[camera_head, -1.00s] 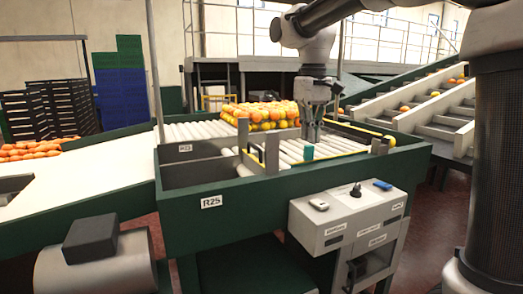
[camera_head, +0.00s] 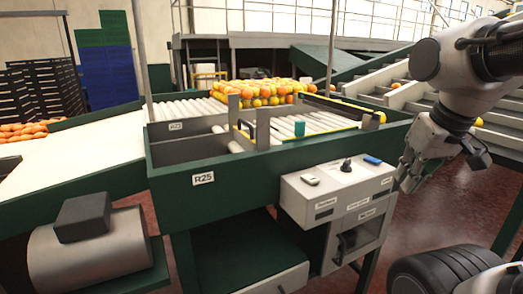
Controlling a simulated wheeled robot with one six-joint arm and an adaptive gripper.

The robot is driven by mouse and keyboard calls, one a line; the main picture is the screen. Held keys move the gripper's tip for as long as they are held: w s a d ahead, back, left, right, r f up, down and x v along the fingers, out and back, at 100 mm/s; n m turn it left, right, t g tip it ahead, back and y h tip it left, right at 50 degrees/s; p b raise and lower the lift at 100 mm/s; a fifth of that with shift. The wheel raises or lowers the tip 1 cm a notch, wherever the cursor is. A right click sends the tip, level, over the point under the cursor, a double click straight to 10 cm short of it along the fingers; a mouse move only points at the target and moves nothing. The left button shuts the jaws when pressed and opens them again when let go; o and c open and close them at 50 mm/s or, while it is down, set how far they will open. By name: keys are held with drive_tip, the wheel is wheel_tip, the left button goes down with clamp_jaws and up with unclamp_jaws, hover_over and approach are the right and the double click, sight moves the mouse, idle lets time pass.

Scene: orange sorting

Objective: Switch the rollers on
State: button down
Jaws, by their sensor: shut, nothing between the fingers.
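The rollers (camera_head: 185,110) are white bars across the green sorting table marked R25, with oranges (camera_head: 262,92) gathered at their back. A light grey control box (camera_head: 336,192) is fixed to the table's front. On its top are a black knob (camera_head: 346,165), a blue piece (camera_head: 372,160) and a small white piece (camera_head: 310,179). Labels on its front are too small to read. My gripper (camera_head: 406,182) is shut and empty, pointing down just right of the control box, apart from it as far as I can tell.
The table's green front wall (camera_head: 236,181) stands left of the box. A grey drum with a dark block (camera_head: 84,218) is at the lower left. Inclined lanes (camera_head: 405,95) with oranges are at the back right. Red floor is open below my gripper.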

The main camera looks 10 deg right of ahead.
drive_tip(key=w+a+f+g, duration=0.1)
drive_tip(key=w+a, duration=0.1)
wheel_tip(320, 180, up, 4)
drive_tip(key=n+g, duration=0.4)
hover_over(310, 177)
wheel_tip(310, 177, up, 5)
drive_tip(key=w+a, duration=0.1)
drive_tip(key=w, duration=0.2)
drive_tip(key=shift+g, duration=0.5)
drive_tip(key=s+f, duration=0.1)
drive_tip(key=f, duration=0.3)
drive_tip(key=s+f, duration=0.1)
drive_tip(key=f, duration=0.4)
drive_tip(key=s+f, duration=0.1)
drive_tip(key=f, duration=0.4)
drive_tip(key=shift+d, duration=0.4)
